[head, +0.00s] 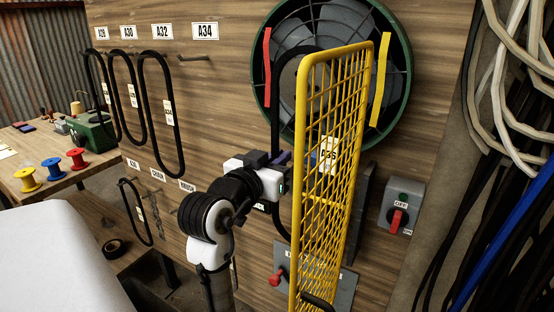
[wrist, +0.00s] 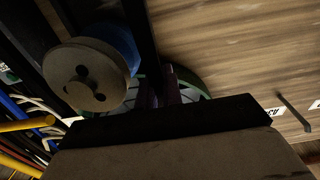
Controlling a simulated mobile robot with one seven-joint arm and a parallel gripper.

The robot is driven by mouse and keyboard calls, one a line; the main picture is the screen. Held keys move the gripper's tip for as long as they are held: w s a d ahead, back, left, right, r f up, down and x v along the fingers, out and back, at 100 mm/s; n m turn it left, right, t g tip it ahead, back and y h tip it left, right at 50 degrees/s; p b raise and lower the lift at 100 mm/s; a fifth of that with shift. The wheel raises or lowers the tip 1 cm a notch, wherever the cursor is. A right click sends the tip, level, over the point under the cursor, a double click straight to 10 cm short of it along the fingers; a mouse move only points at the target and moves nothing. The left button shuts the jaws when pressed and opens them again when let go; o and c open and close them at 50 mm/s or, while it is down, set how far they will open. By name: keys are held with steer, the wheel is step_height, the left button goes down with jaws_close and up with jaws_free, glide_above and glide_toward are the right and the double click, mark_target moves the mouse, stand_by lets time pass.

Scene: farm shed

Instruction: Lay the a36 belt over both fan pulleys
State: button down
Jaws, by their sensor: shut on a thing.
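The black A36 belt (head: 275,105) arches up in front of the fan and runs down past my gripper. Its white A36 tag (head: 328,155) shows through the yellow mesh guard. My gripper (head: 283,158) is shut on the belt's left side, below the fan. In the wrist view the purple fingers (wrist: 165,94) clasp a dark belt strand (wrist: 140,35). A grey pulley with holes (wrist: 95,75) and a blue part behind it is beside that strand. In the head view the guard hides the pulleys, so I cannot tell whether the belt sits on either.
The yellow guard (head: 300,150) stands swung out, close to the right of my gripper. The green-ringed fan (head: 400,100) is behind it. A switch box (head: 403,208) is at right. Belts (head: 178,130) hang on the wall at left.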

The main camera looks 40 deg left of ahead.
steer(key=shift+f, duration=0.25)
steer(key=shift+f+b, duration=0.3)
steer(key=shift+b, duration=0.15)
steer(key=c, duration=1.5)
jaws_free()
steer(key=shift+d, duration=0.1)
steer(key=shift+a+b+v, duration=0.15)
steer(key=shift+b+v, duration=0.55)
steer(key=shift+v, duration=2.75)
steer(key=shift+a+b+v, duration=0.15)
steer(key=shift+b+v, duration=0.55)
steer(key=shift+v, duration=2.8)
steer(key=shift+s, duration=0.1)
